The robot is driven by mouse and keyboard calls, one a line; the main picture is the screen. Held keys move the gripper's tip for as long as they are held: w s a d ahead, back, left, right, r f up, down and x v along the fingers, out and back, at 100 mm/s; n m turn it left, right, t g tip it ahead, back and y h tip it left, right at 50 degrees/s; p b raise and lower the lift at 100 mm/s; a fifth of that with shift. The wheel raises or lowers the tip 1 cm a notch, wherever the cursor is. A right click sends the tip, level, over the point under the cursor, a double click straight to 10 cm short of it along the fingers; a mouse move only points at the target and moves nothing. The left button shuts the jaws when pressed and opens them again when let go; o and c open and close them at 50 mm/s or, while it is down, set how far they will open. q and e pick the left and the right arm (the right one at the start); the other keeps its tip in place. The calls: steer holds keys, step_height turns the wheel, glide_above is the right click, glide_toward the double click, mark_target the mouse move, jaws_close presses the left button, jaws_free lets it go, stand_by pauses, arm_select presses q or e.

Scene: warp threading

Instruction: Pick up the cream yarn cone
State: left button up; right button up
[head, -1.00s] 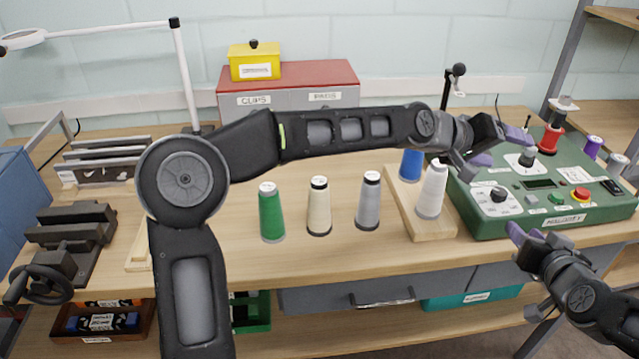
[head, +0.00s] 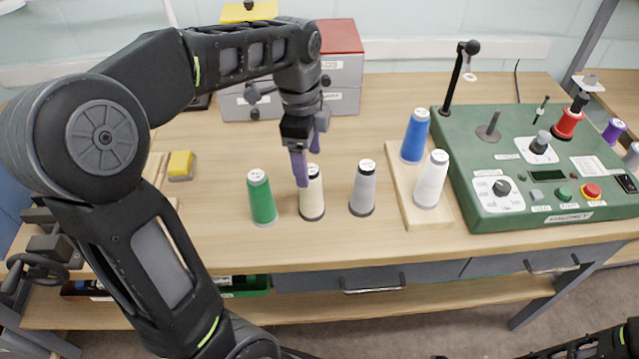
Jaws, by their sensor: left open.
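The cream yarn cone (head: 312,197) stands upright on the table, between a green cone (head: 262,200) and a grey cone (head: 362,190). My left gripper (head: 307,166) is open and points down at the cream cone's upper part. One purple fingertip overlaps the cone's left side in the head view, and the other is behind or beside its top. I cannot tell whether the fingers touch it. My right gripper is not in view; only a dark part of my right arm shows at the bottom right.
A wooden board (head: 428,217) holds a blue cone (head: 415,138) and a white cone (head: 431,181). A green machine (head: 520,215) with knobs stands at the right. A grey drawer box (head: 343,72) with a red top is behind. The table front is clear.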

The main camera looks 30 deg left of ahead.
mark_target(311, 171)
arm_select(q)
steer(key=shift+w+d+m, duration=0.1)
steer(key=shift+d+m, duration=0.35)
steer(key=shift+m, duration=0.05)
steer(key=shift+y, duration=0.3)
steer(key=shift+a, duration=0.15)
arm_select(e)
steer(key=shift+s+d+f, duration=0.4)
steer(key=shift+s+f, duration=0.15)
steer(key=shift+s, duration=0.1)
arm_select(q)
steer(key=shift+f, duration=1.35)
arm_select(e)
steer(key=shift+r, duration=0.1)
arm_select(q)
steer(key=shift+s+f+p, duration=0.2)
steer(key=shift+f+p, duration=0.1)
steer(key=shift+f, duration=0.25)
step_height(311, 171, down, 4)
steer(key=shift+f+p, duration=0.1)
steer(key=shift+p, duration=0.2)
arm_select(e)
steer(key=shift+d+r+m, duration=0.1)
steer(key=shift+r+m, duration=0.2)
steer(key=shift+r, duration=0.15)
